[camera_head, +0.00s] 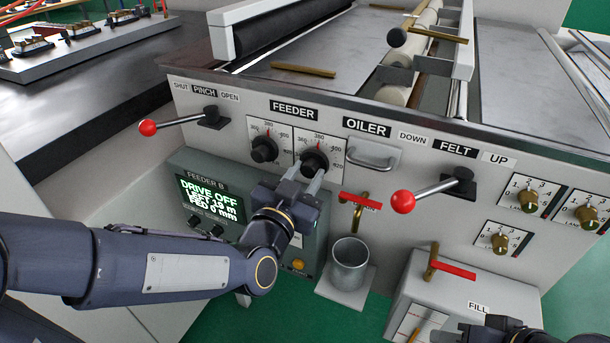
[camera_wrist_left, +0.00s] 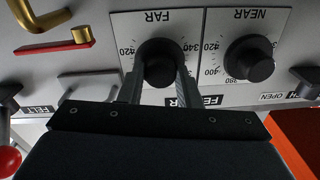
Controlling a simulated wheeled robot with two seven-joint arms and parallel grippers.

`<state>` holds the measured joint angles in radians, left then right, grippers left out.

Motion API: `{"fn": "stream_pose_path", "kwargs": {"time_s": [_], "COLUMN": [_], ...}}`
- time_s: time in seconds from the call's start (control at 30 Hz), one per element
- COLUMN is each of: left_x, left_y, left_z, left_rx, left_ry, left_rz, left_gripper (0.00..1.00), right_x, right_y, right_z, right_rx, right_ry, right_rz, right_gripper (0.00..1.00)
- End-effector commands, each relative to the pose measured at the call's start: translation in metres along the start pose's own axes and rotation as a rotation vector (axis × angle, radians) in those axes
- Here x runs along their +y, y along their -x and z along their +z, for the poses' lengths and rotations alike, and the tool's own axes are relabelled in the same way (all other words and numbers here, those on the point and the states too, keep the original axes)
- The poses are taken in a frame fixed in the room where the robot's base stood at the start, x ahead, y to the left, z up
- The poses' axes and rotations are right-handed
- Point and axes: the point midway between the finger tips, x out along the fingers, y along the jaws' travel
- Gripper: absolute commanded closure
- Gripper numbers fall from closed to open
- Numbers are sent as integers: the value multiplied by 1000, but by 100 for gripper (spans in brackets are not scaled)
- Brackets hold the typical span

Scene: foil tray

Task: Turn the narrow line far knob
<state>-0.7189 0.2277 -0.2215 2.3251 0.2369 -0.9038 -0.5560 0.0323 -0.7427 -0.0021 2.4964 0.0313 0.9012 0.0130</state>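The far knob (camera_head: 315,160) is a black knob on a white dial plate, the right one of a pair under the FEEDER label. In the left wrist view the far knob (camera_wrist_left: 160,66) sits under an upside-down FAR label. My left gripper (camera_head: 307,176) reaches up to it from below left. In the left wrist view its two fingers (camera_wrist_left: 160,84) lie along either side of the knob, very close to it; I cannot tell whether they touch. The knob's pointer is hard to see. My right gripper (camera_head: 490,332) is partly in view at the bottom right, its fingertips unclear.
The near knob (camera_head: 264,149) is close beside, also in the left wrist view (camera_wrist_left: 249,59). A red-ball pinch lever (camera_head: 180,121), a metal handle (camera_head: 371,158), a red-handled tap (camera_head: 360,202) and a felt lever (camera_head: 430,193) stick out nearby. A metal cup (camera_head: 348,265) stands below.

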Motion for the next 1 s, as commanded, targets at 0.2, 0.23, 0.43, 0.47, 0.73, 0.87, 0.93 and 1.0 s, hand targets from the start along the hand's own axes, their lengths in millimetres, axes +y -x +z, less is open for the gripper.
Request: {"fn": "stream_pose_path", "kwargs": {"time_s": [0.2, 0.23, 0.43, 0.47, 0.73, 0.87, 0.93, 1.0], "left_x": [0, 0, 0, 0, 0, 0, 0, 0], "left_y": [0, 0, 1, 2, 42, 62, 70, 75], "left_z": [0, 0, 0, 0, -1, -1, -1, 0], "left_rx": [-1, -1, 0, 0, 1, 0, 0, 0], "left_ry": [0, 1, 1, 1, 2, 2, 1, 1], "left_rz": [0, 0, 0, 0, 2, 1, 1, 0], "left_gripper": [48, 48, 48, 48, 48, 48, 48, 48], "right_x": [0, 0, 0, 0, -1, -2, -2, -2], "right_y": [0, 0, 0, 0, 3, 4, 5, 5], "right_z": [0, 0, 0, 0, -1, -2, -2, -3], "right_rx": [0, 0, 0, 0, 0, 0, 0, 0], "right_ry": [0, 0, 0, 0, 0, 0, 0, 0], "right_rz": [0, 0, 0, 0, 0, 0, 0, 0], "right_gripper": [64, 64, 64, 64, 64, 64, 64, 64]}}
